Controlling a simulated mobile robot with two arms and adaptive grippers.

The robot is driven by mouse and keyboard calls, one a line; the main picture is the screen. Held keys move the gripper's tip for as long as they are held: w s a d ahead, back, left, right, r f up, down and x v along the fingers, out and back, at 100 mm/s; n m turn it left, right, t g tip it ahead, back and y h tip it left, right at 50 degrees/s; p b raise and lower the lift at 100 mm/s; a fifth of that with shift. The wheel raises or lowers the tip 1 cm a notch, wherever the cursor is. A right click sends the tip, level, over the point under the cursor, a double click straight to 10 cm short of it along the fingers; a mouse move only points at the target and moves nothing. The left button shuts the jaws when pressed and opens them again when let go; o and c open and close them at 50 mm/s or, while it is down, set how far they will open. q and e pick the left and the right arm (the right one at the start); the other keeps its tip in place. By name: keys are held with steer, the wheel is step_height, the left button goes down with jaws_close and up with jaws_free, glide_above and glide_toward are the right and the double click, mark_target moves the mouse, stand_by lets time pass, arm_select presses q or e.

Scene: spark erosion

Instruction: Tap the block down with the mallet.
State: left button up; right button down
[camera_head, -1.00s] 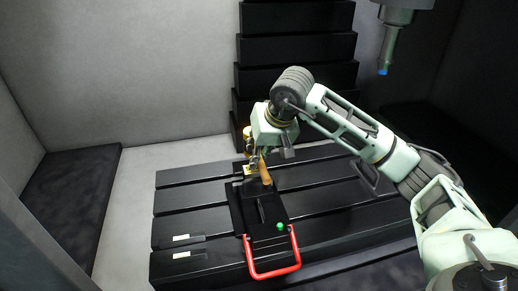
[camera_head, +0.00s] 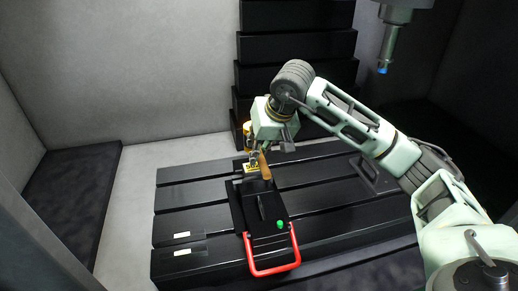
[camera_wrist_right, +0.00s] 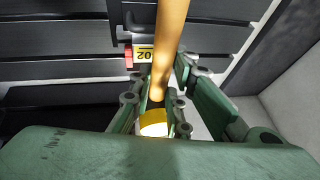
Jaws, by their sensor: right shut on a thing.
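My right gripper (camera_head: 259,157) is shut on the mallet's wooden handle (camera_head: 264,166), above the table at the back end of the black fixture. In the right wrist view the handle (camera_wrist_right: 171,40) runs up from between the fingers (camera_wrist_right: 155,105). A yellow and white part (camera_wrist_right: 153,123) shows behind the fingers; I cannot tell if it is the mallet's head. A dark block (camera_head: 239,168) with a yellow number label (camera_head: 251,168) sits just beyond the handle. The label (camera_wrist_right: 144,55) also shows in the wrist view. I cannot tell whether mallet and block touch. My left gripper is not in view.
The black fixture (camera_head: 265,208) has a green button (camera_head: 280,224) and a red handle (camera_head: 273,271) on the slotted black table (camera_head: 185,222). Stepped black covers (camera_head: 297,50) rise behind. A spindle (camera_head: 387,45) hangs at upper right. The table's left part is mostly clear.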

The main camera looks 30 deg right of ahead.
mark_target(259, 177)
steer(key=shift+w+f+b, duration=0.1)
steer(key=shift+b, duration=0.2)
step_height(259, 177, down, 7)
steer(key=b, duration=0.6)
steer(key=shift+f+b, duration=0.15)
steer(key=shift+b, duration=0.15)
steer(key=shift+r+p, duration=0.5)
step_height(259, 177, up, 4)
steer(key=p, duration=0.2)
steer(key=shift+p, duration=0.3)
steer(key=shift+r, duration=0.35)
